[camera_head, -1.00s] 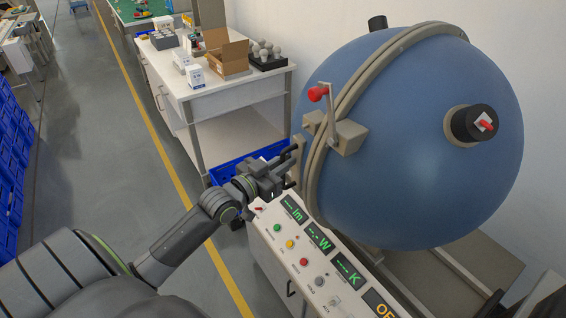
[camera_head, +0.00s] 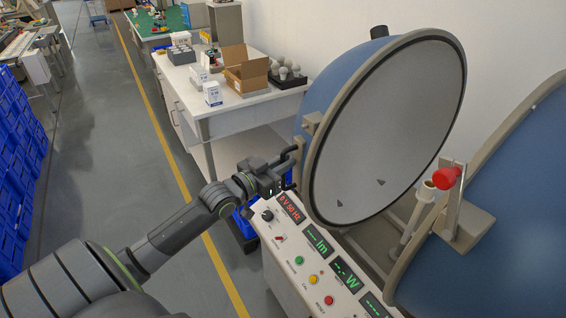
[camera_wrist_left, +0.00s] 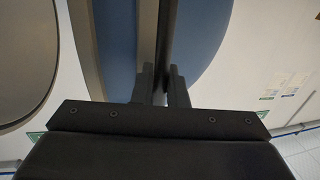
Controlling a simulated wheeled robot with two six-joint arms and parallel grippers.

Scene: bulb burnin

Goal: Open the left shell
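The left shell (camera_head: 322,92) of the blue sphere stands swung away from the right shell (camera_head: 505,235), with a wide gap between them. Its pale grey inner face (camera_head: 395,130) and tan rim show. A dark handle (camera_head: 288,156) sits at its left edge by a tan bracket. My left gripper (camera_head: 282,180) is at this handle. In the left wrist view its two fingers (camera_wrist_left: 161,88) stand close on either side of the dark handle bar (camera_wrist_left: 165,40), and seem shut on it. My right gripper is out of view.
A control panel (camera_head: 311,262) with displays and buttons lies below the sphere. A red-knobbed latch (camera_head: 446,178) is on the right shell's rim, near a pale post. A white table (camera_head: 232,117) with boxes and bulbs stands behind.

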